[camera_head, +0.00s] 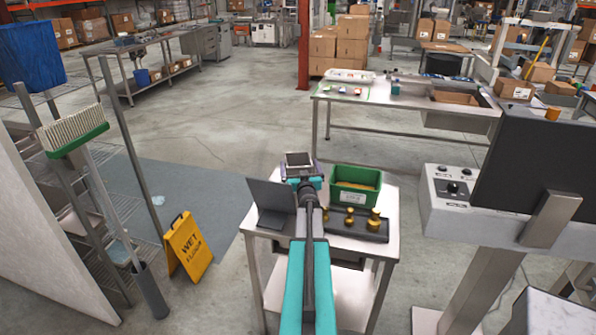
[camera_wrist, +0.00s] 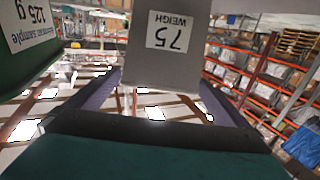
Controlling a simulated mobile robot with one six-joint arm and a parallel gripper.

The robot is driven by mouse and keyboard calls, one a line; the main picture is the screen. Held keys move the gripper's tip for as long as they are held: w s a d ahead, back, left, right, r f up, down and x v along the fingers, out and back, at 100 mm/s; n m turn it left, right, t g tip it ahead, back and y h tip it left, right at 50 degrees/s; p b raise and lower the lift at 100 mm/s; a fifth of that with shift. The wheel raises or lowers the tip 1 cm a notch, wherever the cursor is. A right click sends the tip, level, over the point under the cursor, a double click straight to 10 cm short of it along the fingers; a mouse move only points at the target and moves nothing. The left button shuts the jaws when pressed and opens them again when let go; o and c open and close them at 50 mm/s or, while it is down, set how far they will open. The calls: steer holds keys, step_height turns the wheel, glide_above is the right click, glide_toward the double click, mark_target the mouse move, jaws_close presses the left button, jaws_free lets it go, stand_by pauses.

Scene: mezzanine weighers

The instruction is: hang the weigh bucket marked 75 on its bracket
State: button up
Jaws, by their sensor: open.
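The weigh bucket is a grey box with a white label reading WEIGH 75 (camera_wrist: 168,58). It fills the top middle of the wrist view, with its label upside down there. In the head view a small open-topped grey box (camera_head: 298,158), seemingly this bucket, stands at the far edge of the small steel table, just beyond my gripper (camera_head: 304,183). In the wrist view my gripper (camera_wrist: 162,88) is open, its two fingers apart on either side of the bucket. I cannot tell whether they touch it. I cannot make out the bracket.
A green bin (camera_head: 355,198) with a label stands right of the bucket on the steel table (camera_head: 385,245). Brass weights (camera_head: 350,217) and a dark slanted panel (camera_head: 271,196) are nearby. A grey machine (camera_head: 450,190) stands at right; a yellow wet-floor sign (camera_head: 189,247) at left.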

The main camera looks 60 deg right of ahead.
mark_target(298, 159)
stand_by(0.4)
steer(key=shift+p+x, duration=0.85)
steer(key=shift+x, duration=1.7)
steer(key=c, duration=1.9)
steer(key=shift+r, duration=0.2)
step_height(298, 159, up, 10)
steer(key=shift+f, duration=0.15)
